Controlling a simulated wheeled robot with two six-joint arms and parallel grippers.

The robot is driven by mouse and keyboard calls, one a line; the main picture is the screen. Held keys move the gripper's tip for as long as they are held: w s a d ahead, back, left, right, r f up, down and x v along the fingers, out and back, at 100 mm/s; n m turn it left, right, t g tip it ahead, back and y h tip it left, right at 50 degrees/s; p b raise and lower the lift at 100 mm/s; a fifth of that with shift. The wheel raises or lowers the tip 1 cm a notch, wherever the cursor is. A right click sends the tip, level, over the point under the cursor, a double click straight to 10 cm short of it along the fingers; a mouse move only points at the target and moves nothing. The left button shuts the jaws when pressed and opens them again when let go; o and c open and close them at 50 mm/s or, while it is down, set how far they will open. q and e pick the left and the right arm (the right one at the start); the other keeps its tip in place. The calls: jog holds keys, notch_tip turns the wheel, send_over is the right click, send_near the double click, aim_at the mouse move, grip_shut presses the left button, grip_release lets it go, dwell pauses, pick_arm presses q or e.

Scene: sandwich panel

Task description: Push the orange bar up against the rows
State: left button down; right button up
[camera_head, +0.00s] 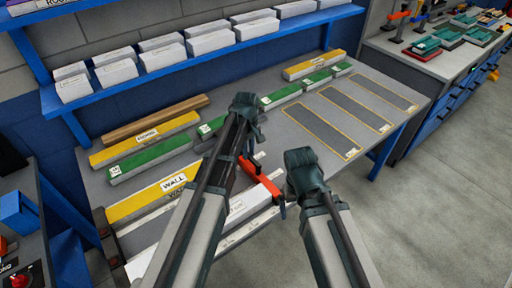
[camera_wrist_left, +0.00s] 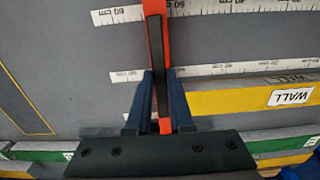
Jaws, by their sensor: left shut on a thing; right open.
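The orange bar (camera_head: 262,180) lies over the near middle of the table, across the pale scale strips. In the left wrist view the orange bar (camera_wrist_left: 164,45) runs up from between my left gripper's fingers (camera_wrist_left: 162,95), with a dark strip along it. My left gripper (camera_head: 248,155) is shut on it, partly hidden by its own arm. The rows lie to the left: a yellow WALL panel (camera_head: 150,202), a green panel (camera_head: 155,157) and another yellow panel (camera_head: 145,140). My right gripper (camera_head: 304,165) is open, away from the bar; its fingers are hard to make out.
A wooden strip (camera_head: 155,119) lies behind the panels. Green pieces (camera_head: 280,96) and a yellow piece (camera_head: 313,65) lie at the back. Outlined dark slots (camera_head: 322,130) fill the right of the table. A blue shelf (camera_head: 200,58) with white boxes stands behind.

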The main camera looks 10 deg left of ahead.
pick_arm(q)
jog(key=shift+s+a, duration=0.15)
jog(key=shift+s, duration=0.1)
jog(key=c, duration=0.8)
grip_release()
jog(key=shift+a, duration=0.1)
jog(key=shift+w+r+p, duration=0.1)
jog(key=shift+r+p, duration=0.7)
notch_tip(320, 180, up, 12)
jog(key=p, duration=1.2)
